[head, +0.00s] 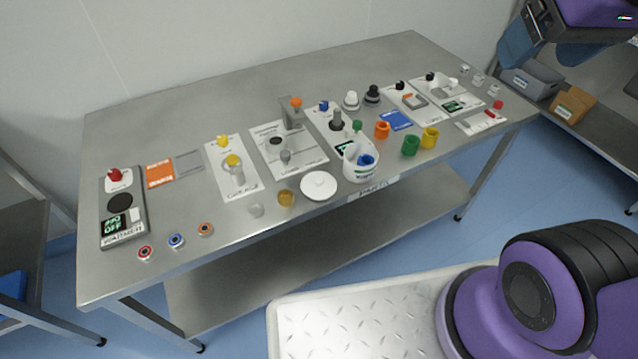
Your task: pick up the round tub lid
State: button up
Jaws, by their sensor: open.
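The round tub lid (318,186) is a flat white disc lying on the steel table near its front edge, left of the white tub. The open white tub (359,170) stands close to its right with blue pieces inside. My gripper (542,58) shows at the top right, with its blue fingers spread apart. It is empty, far to the right of the lid, and partly cut off by the frame's edge.
An amber cup (286,199) and a clear cup (256,210) stand left of the lid. Green (410,146), orange and yellow cups stand right of the tub. Device panels line the table (190,107) behind; its rear strip is clear. Bins (573,104) sit on a bench at right.

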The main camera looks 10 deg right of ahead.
aim_at(318, 185)
jog(key=u, duration=0.9)
jog(key=l+u, duration=0.3)
jog(key=u, duration=0.15)
jog(key=k+l+u, duration=0.15)
jog(key=u, duration=0.3)
jog(key=k+l+u, duration=0.15)
jog(key=l+u, duration=0.3)
jog(key=k+l, duration=0.25)
